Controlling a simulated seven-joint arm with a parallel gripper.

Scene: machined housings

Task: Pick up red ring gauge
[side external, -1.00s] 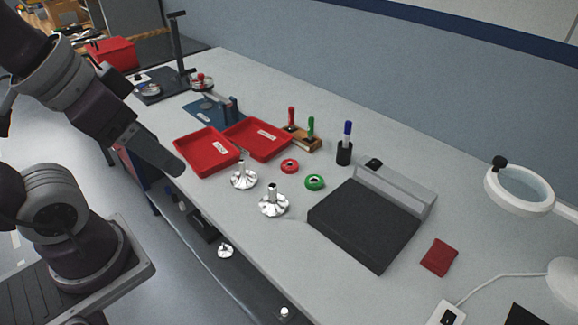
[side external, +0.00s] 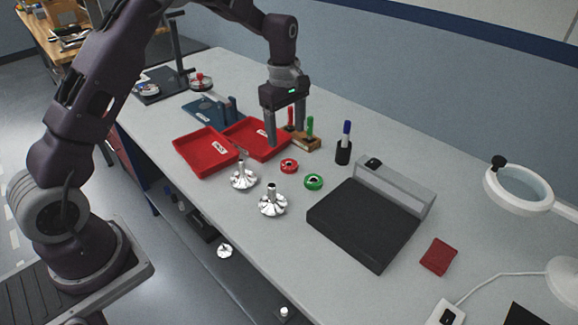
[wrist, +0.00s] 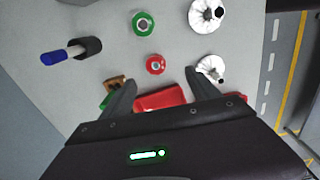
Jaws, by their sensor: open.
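The red ring gauge (side external: 289,166) lies flat on the grey bench, between the red trays and the green ring gauge (side external: 313,181). In the wrist view the red ring gauge (wrist: 155,65) sits ahead of the fingertips, near the middle. The green ring gauge (wrist: 142,23) is beyond it. My gripper (side external: 286,143) is open and empty, above the bench and behind the red ring gauge in the side view. In the wrist view the two fingers of my gripper (wrist: 158,78) are spread apart, touching nothing visible.
Two silver machined housings (side external: 243,176) (side external: 272,200) stand near the front edge. A wooden block with red and green plug handles (side external: 308,141) and a pen cup (side external: 344,153) stand behind. Red trays (side external: 207,153) lie left. A dark flat-topped device (side external: 362,222) is right.

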